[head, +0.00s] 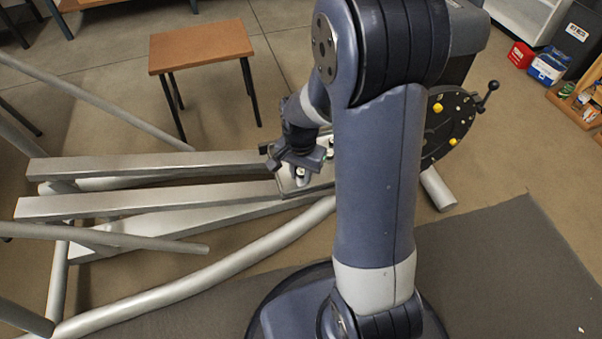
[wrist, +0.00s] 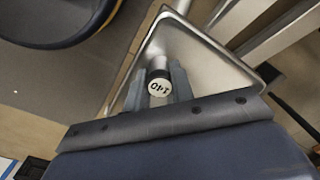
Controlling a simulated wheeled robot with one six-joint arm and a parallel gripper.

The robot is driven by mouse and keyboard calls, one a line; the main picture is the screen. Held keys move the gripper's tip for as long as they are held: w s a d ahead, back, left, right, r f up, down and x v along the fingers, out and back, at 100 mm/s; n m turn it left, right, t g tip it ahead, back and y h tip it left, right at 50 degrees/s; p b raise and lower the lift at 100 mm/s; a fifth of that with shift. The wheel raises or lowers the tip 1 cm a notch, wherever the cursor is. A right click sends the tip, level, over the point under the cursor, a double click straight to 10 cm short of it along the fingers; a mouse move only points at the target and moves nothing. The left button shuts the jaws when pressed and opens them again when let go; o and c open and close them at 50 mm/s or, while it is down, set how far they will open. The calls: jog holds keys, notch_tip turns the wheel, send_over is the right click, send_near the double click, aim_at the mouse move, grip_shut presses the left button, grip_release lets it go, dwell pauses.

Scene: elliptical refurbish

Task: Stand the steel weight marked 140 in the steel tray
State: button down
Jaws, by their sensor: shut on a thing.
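The steel weight marked 140 (wrist: 160,86) is between the two fingers of my gripper (wrist: 158,83) in the wrist view, its white marked end facing the camera. My gripper is shut on it. The steel tray (wrist: 208,52) lies beyond the weight, with bare metal floor to the right of it. I cannot tell whether the weight touches the tray floor. In the head view my gripper (head: 299,168) is over the tray (head: 289,187), and my arm hides the tray's right part. The weight is not clearly readable there.
The tray sits by the silver rails (head: 150,203) of an elliptical machine. A black crank disc (head: 455,125) with yellow parts is right of my arm. A wooden stool (head: 200,46) stands behind. A dark mat (head: 490,260) covers the right front floor.

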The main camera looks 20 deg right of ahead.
aim_at(301, 171)
jog(key=c, duration=1.5)
grip_release()
notch_tip(301, 171, up, 12)
jog(key=p, duration=0.5)
